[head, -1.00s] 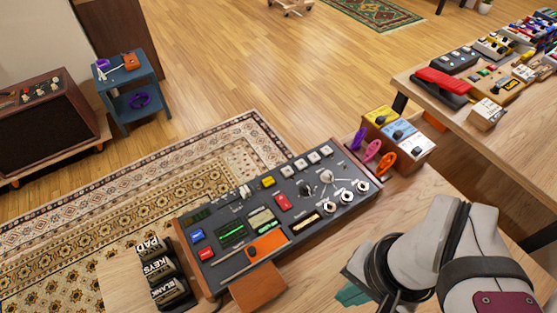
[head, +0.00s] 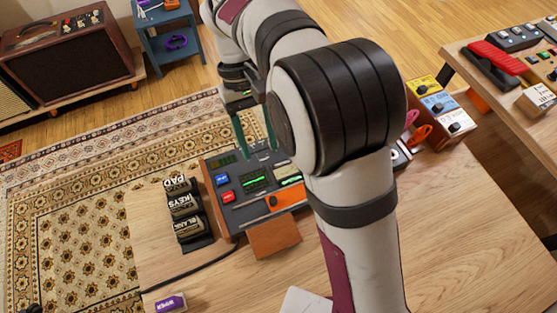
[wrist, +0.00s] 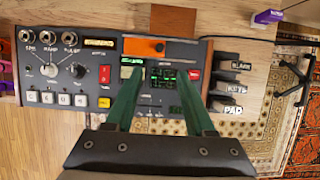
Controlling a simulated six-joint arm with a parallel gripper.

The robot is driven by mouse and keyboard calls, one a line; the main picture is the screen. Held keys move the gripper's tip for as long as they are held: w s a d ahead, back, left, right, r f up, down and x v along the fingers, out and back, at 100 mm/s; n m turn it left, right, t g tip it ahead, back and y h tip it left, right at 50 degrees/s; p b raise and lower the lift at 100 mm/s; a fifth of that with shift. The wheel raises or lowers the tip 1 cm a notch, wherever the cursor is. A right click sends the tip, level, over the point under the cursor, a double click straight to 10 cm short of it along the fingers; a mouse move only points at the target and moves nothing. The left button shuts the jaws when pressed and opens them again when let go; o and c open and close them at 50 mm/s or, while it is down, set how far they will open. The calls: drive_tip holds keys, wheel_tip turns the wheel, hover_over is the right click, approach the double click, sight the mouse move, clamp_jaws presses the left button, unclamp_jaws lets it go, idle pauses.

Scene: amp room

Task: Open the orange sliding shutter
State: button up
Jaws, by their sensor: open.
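The orange sliding shutter (head: 285,201) is a flat plate with a small black knob, set along the front edge of the dark control panel (head: 214,178). A narrow slot continues to its left. My arm hides the panel's right part in the head view. In the wrist view the shutter (wrist: 138,47) lies beyond my fingertips, with its knob at its right end. My gripper (head: 255,137) has two green fingers, apart and empty, above the panel's rear part. In the wrist view the gripper (wrist: 160,78) points at the small green screens; I see no contact with the shutter.
A brown wooden block (head: 275,240) sticks out just in front of the shutter. A purple object (head: 170,302) lies at the table's front left. Bare tabletop lies in front.

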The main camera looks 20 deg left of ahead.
sight(272, 200)
drive_tip(key=x, duration=1.5)
drive_tip(key=shift+r, duration=0.1)
clamp_jaws()
drive_tip(key=shift+a, duration=0.1)
idle(0.5)
